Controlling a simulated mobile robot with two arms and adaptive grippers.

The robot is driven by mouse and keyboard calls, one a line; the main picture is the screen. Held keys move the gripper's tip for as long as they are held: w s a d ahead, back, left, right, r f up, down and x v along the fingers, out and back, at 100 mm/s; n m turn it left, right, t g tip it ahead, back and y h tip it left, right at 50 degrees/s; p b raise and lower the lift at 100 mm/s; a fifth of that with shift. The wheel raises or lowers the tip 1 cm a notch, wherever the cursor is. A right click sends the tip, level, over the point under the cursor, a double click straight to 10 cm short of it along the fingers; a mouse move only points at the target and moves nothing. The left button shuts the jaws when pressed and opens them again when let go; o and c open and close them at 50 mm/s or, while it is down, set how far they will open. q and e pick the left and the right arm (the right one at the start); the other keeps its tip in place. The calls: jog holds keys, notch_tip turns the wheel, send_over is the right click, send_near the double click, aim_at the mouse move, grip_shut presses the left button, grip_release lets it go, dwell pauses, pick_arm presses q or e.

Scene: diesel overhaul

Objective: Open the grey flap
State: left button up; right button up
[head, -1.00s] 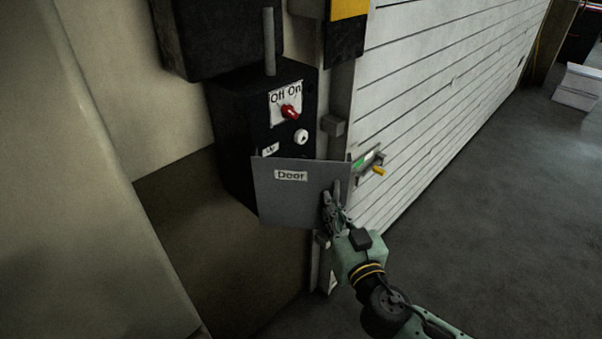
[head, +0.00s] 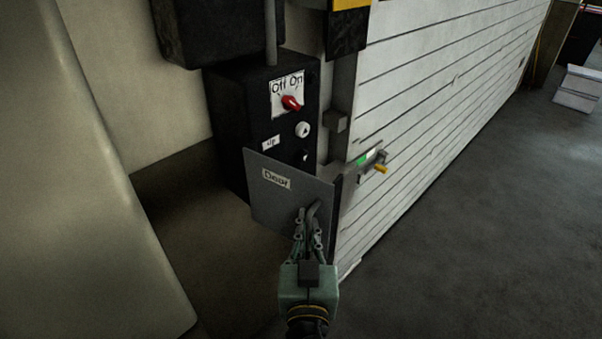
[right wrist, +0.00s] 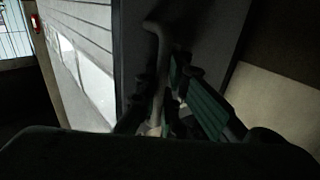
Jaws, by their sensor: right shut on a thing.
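The grey flap (head: 275,195), labelled "Door", hangs on the front of a black control box (head: 228,120). It stands at an angle to the box, its right edge swung out. My right gripper (head: 308,215) is shut on a grey handle at the flap's lower right. In the right wrist view, a bent bar, which looks like this handle (right wrist: 153,30), runs between the green-padded fingers (right wrist: 172,100). Part of a lower button (head: 305,156) shows above the flap. What lies behind the flap is hidden. My left gripper is not in view.
Above the flap are a red Off/On switch (head: 291,103), a white button (head: 303,130) and an "Up" label (head: 270,143). A slatted white door (head: 430,110) with a yellow-tipped latch (head: 381,169) stands to the right.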

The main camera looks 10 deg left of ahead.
jog(key=shift+w+d, duration=0.1)
jog(key=s+a+h+b, duration=0.1)
jog(key=s+a+m+h+b, duration=0.1)
jog(key=b, duration=0.1)
jog(key=shift+s+a, duration=0.15)
jog(key=shift+a, duration=0.2)
jog(key=o, duration=0.5)
jog(key=shift+d, duration=0.15)
jog(key=o, duration=0.4)
jog(key=shift+s+r, duration=0.1)
jog(key=shift+s, duration=0.05)
jog(key=o, duration=0.9)
